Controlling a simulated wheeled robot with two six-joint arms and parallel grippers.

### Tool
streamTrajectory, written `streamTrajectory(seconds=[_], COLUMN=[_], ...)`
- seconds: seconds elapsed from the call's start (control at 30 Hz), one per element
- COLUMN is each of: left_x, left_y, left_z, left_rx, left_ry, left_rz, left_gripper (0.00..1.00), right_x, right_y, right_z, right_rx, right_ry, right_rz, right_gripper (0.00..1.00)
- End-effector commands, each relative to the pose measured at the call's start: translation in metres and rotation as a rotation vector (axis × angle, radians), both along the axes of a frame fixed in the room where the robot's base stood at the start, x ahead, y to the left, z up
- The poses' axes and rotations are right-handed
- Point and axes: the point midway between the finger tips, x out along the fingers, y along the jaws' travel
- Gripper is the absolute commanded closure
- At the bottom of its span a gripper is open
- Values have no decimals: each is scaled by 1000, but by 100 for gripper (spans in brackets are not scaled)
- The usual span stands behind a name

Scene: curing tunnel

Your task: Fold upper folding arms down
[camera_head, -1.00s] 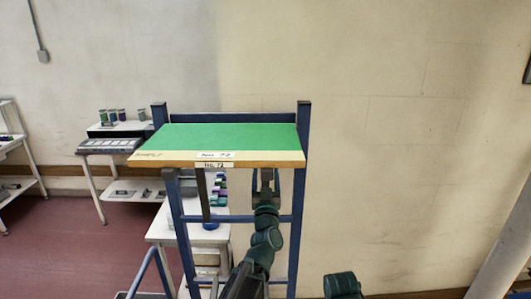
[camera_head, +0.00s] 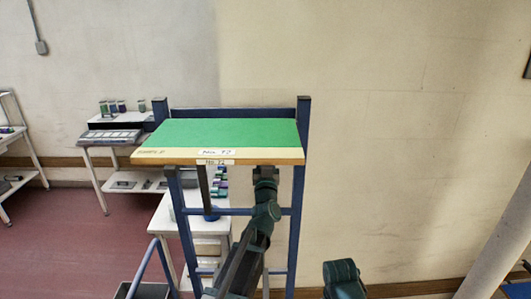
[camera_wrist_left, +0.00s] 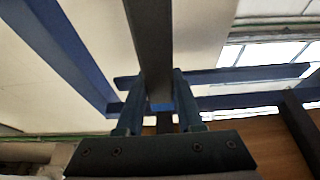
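A blue rack (camera_head: 297,225) stands in front of me with a green-topped board (camera_head: 235,133) at its top. The board's front edge carries a "No. 72" label. A dark folding arm (camera_head: 205,188) shows under the board's left half. My left gripper (camera_head: 265,173) is just under the board's right half. In the left wrist view, its two fingers (camera_wrist_left: 159,85) stand on either side of a dark bar (camera_wrist_left: 150,35), apparently a folding arm. Whether they press on it is unclear. Another dark bar (camera_wrist_left: 299,120) shows at the right there. My right gripper is out of view.
A white table (camera_head: 165,225) with small coloured items stands behind the rack. A side table (camera_head: 105,155) with jars and a tray stands back left. A shelf (camera_head: 25,150) is at the far left. A pale wall (camera_head: 400,130) rises behind; a slanted post stands right.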

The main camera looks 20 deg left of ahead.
Motion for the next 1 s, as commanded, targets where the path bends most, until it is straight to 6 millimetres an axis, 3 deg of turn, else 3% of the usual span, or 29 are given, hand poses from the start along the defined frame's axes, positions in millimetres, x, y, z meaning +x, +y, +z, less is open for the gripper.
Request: streamTrajectory(seconds=[0.03, 0.17, 0.2, 1.0], left_x=[0, 0, 0, 0], left_y=[0, 0, 0, 0], left_z=[0, 0, 0, 0], left_rx=[0, 0, 0, 0], left_ry=[0, 0, 0, 0], left_rz=[0, 0, 0, 0], left_gripper=[75, 98, 100, 100], right_x=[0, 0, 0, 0], right_y=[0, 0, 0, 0], right_z=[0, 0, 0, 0], right_rx=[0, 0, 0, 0], right_ry=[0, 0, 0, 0], right_rz=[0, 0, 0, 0], right_gripper=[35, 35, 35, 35])
